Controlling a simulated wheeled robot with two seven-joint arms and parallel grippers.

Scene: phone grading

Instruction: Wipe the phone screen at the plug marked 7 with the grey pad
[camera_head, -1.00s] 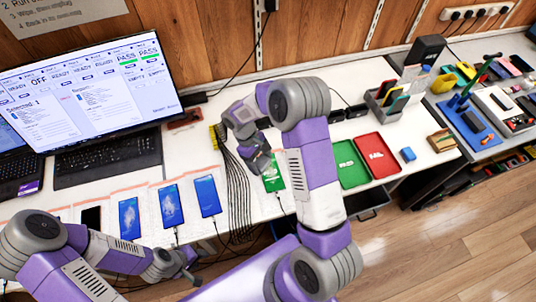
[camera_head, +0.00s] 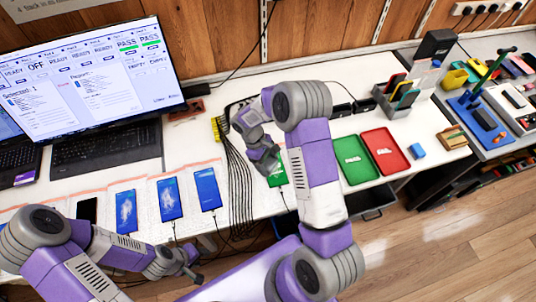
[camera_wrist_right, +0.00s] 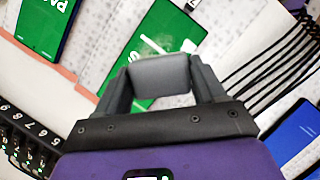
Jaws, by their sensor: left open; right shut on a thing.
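My right gripper (camera_wrist_right: 160,80) is shut on the grey pad (camera_wrist_right: 160,72) in the right wrist view. The pad is over the lower part of a green-screened phone (camera_wrist_right: 180,32) with white marks on its screen; whether it touches cannot be told. The head view shows this phone (camera_head: 279,179) partly hidden below my right gripper (camera_head: 270,163). A numbered plug strip (camera_wrist_right: 25,138) shows digits including 7 at the wrist view's left; which cable leads to this phone is unclear. My left gripper (camera_head: 190,274) is open and empty near the front table edge.
Blue-screened phones (camera_head: 170,199) and a dark phone (camera_head: 87,210) lie in a row to the left. Black cables (camera_head: 240,190) run beside the green phone. A green tray (camera_head: 354,160) and a red tray (camera_head: 384,150) lie to the right. A monitor (camera_head: 90,75) stands behind.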

